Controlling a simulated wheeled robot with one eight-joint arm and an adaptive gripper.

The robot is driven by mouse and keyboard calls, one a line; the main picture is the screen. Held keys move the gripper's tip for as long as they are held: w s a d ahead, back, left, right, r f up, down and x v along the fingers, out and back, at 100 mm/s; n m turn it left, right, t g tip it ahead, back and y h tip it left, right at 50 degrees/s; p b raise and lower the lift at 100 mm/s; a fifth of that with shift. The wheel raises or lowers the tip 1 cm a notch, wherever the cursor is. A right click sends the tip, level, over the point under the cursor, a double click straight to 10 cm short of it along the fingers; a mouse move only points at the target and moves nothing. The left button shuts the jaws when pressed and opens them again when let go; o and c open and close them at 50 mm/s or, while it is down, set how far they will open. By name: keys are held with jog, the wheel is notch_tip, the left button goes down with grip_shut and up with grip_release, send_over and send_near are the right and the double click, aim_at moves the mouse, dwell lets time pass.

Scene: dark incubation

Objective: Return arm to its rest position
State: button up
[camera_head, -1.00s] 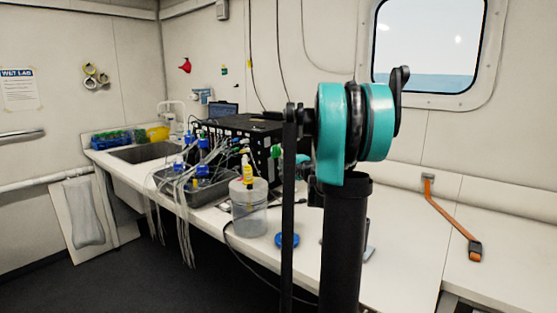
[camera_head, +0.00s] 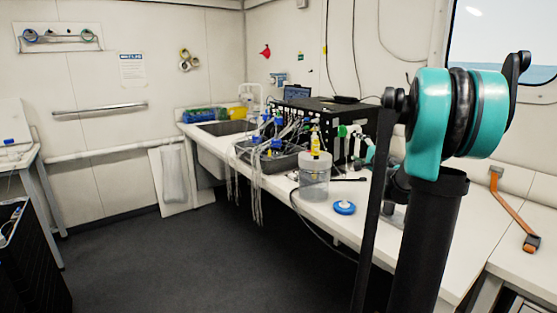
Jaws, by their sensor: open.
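My arm stands in the right part of the head view, with a teal and black joint (camera_head: 455,112) on a thick black tube (camera_head: 428,235) and a thinner black link (camera_head: 374,210) beside it. The arm covers part of the white bench (camera_head: 345,228) behind it. My gripper cannot be made out; the arm's far end is hidden behind these links or outside the picture.

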jog(key=s+a+f+n+g+y, duration=0.2)
jog(key=s+a+f+n+g, duration=0.65)
jog(key=s+a+f, duration=0.75)
jog(key=s+d+f+n+g+h, duration=0.2)
jog(key=s+f, duration=0.5)
jog(key=s, duration=0.5)
jog(key=s+d+f+n+g+h, duration=0.2)
jog(key=s+f+n+h, duration=0.2)
jog(key=s+f, duration=0.3)
jog(key=s, duration=0.5)
jog(key=shift+s+d+f+n+g, duration=0.2)
jog(key=shift+s+d+n+g, duration=0.05)
jog(key=shift+d+n+g, duration=0.1)
jog(key=shift+c, duration=0.5)
